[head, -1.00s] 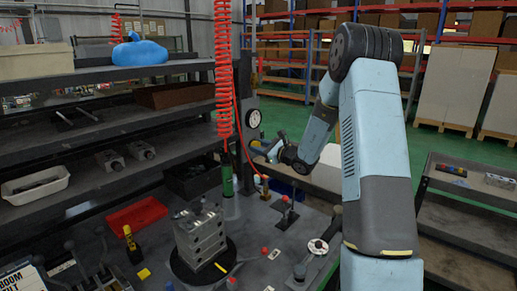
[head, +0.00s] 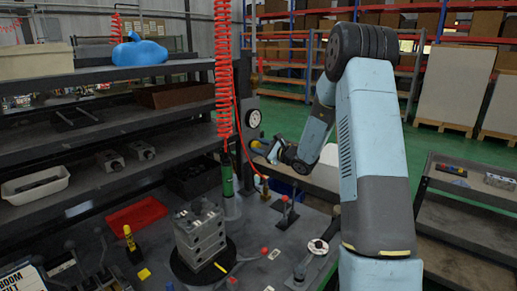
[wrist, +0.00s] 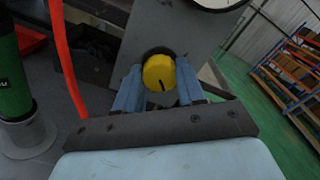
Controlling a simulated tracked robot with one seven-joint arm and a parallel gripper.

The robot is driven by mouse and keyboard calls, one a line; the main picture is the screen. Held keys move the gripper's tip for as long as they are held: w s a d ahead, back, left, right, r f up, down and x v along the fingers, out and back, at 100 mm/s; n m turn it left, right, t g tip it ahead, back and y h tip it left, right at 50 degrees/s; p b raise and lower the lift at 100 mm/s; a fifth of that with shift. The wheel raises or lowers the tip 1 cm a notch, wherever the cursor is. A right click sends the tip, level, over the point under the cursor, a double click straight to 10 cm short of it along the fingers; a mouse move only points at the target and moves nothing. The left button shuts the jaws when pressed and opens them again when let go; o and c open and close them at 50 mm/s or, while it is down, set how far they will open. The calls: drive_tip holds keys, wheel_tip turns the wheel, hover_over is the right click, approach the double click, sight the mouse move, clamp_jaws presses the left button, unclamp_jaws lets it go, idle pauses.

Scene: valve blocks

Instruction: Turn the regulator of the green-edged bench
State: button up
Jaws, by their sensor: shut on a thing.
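The regulator is a round yellow knob (wrist: 159,72) with a dark mark line pointing down and slightly right in the wrist view. It sits on the front of a grey upright plate (wrist: 180,30). My gripper (wrist: 159,84) has its two blue fingers on either side of the knob, shut on it. In the head view my gripper (head: 262,147) reaches left to the post at the back of the bench (head: 258,268), where the yellow knob (head: 255,144) shows small. A pressure gauge (head: 253,118) is just above it.
A red coiled hose (head: 225,75) hangs left of the gripper, and a red hose (wrist: 67,60) runs down beside it. A green cylinder (wrist: 12,85) stands at left. A metal block (head: 200,232) and several levers stand on the bench. Open green floor lies right.

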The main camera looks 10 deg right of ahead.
drive_tip(key=o, duration=0.8)
drive_tip(key=shift+s+a+f, duration=0.1)
drive_tip(key=shift+a, duration=0.05)
drive_tip(key=shift+o, duration=1.2)
drive_tip(key=v, duration=1.3)
drive_tip(key=shift+s+d, duration=0.25)
drive_tip(key=shift+s, duration=0.05)
